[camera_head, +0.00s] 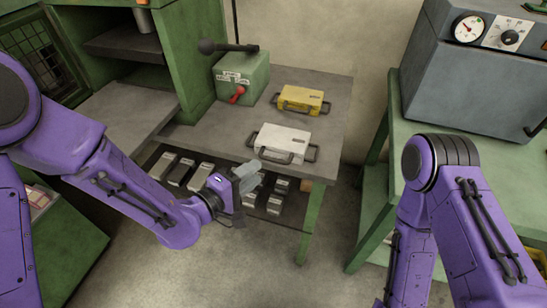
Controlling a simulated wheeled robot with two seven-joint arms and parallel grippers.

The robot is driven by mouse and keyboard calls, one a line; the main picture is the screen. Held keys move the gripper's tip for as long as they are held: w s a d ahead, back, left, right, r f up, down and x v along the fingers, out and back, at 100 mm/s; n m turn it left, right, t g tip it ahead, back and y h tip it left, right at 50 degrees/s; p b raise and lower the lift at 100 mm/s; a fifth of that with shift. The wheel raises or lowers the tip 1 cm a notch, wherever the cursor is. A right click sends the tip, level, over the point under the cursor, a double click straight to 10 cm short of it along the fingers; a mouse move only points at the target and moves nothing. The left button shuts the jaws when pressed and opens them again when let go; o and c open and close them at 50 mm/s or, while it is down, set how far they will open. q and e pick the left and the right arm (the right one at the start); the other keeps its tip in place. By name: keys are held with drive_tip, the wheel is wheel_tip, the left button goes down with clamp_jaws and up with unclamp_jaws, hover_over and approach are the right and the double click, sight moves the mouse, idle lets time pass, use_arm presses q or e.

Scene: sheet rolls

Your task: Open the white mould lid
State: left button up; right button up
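The white mould (282,141) sits on the grey table top near its front right corner. Its lid looks closed, and dark handles stick out at its sides and front. My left gripper (250,178) is in front of the table edge, to the lower left of the white mould and apart from it. Its fingers are small and seen at an angle, so I cannot tell whether they are open or shut. My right arm (455,220) rises at the right; its gripper is out of the picture.
A yellow mould (302,100) lies behind the white one. A green box with a red knob and black lever (241,76) stands at the back left. Several metal blocks (200,176) lie on the lower shelf. A grey machine with a gauge (465,75) stands right, across a floor gap.

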sight(272, 161)
use_arm(q)
drive_tip(key=p+x, duration=0.1)
drive_tip(key=x, duration=0.7)
drive_tip(key=shift+w+d+f, duration=0.1)
drive_tip(key=shift+w+f, duration=0.1)
drive_tip(key=shift+w, duration=0.1)
clamp_jaws()
